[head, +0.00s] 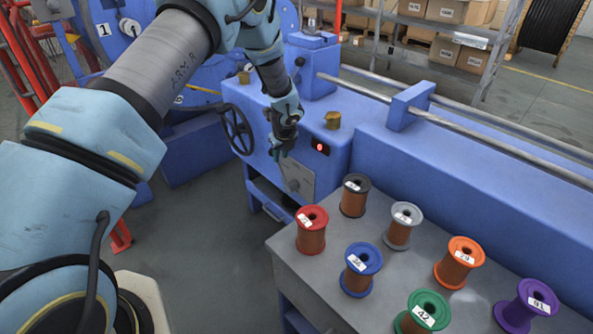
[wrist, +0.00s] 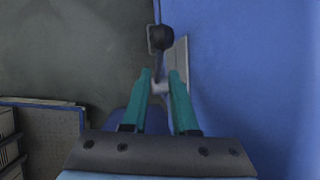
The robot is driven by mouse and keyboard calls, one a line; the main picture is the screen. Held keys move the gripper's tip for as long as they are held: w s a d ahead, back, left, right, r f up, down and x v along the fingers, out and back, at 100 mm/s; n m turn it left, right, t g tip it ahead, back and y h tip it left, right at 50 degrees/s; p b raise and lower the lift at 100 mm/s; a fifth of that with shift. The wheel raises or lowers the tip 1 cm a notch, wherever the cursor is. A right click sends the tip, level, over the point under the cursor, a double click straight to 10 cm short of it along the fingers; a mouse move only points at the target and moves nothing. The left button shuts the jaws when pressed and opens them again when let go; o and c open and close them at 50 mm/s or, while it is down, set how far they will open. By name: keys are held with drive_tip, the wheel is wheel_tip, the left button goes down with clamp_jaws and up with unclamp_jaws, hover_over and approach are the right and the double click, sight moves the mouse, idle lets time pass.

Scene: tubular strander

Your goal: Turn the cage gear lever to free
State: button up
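The lever, a thin stem with a black ball knob (wrist: 160,38), shows in the wrist view ahead of my fingertips. Its pale hub (wrist: 160,87) appears between the two teal fingers. My gripper (wrist: 160,74) is open, with a gap on both sides of the stem; I cannot tell whether it touches the lever. In the head view my gripper (head: 281,156) hangs in front of the blue machine housing, at a grey plate (head: 299,183). The lever cannot be made out there, and no position marking is readable.
A grey bench (head: 315,275) with several coloured wire spools stands at the lower right.

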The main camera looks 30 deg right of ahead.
sight(279, 166)
drive_tip(key=p+x, duration=0.1)
drive_tip(key=x, duration=0.9)
drive_tip(key=shift+w+f, duration=0.2)
clamp_jaws()
idle(1.1)
